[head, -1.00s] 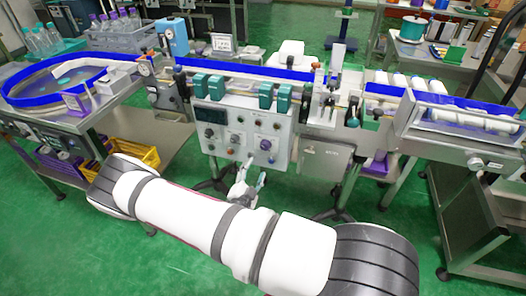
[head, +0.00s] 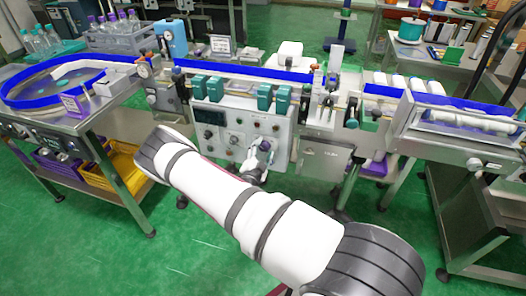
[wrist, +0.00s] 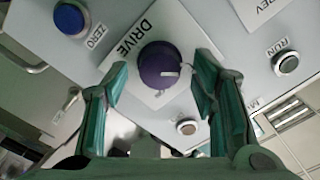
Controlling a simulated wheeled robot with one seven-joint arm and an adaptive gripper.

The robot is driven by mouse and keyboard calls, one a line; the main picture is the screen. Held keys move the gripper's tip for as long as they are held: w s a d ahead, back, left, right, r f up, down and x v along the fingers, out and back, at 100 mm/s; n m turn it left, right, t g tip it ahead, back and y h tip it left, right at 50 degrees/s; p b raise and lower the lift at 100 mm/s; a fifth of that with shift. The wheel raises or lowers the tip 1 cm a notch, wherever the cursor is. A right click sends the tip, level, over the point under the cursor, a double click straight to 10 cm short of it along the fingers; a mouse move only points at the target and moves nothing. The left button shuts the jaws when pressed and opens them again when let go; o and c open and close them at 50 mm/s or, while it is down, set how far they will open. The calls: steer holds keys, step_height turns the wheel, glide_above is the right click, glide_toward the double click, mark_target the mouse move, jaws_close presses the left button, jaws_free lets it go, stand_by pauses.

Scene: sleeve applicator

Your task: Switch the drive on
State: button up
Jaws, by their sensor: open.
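In the wrist view the drive knob (wrist: 158,62) is a round dark purple knob on a white plate lettered DRIVE (wrist: 128,38). A short pale mark on its face points to the right. My gripper (wrist: 161,72) is open, with one teal finger on each side of the knob. A gap shows on the left; I cannot tell whether the right finger touches.
Near the knob are a blue ZERO button (wrist: 69,18), a pale RUN button (wrist: 286,62) and a small button (wrist: 187,127) below. A grey box (head: 325,160) hangs right of the panel. The conveyor with blue rails (head: 245,72) runs above. Green floor is clear in front.

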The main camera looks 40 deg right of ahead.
steer(key=shift+c, duration=0.4)
steer(key=c, duration=1.1)
steer(key=m, duration=0.4)
steer(key=shift+m+p, duration=0.3)
steer(key=shift+m, duration=0.1)
steer(key=m+p, duration=0.1)
steer(key=m, duration=0.3)
steer(key=shift+s+f+m, duration=0.1)
steer(key=shift+m, duration=0.2)
steer(key=m+p, duration=0.1)
steer(key=m, duration=0.3)
steer(key=shift+m+p, duration=0.3)
steer(key=shift+p, duration=0.05)
steer(key=shift+f+m+p, duration=0.15)
steer(key=shift+m+p, duration=0.5)
steer(key=shift+m, duration=1.35)
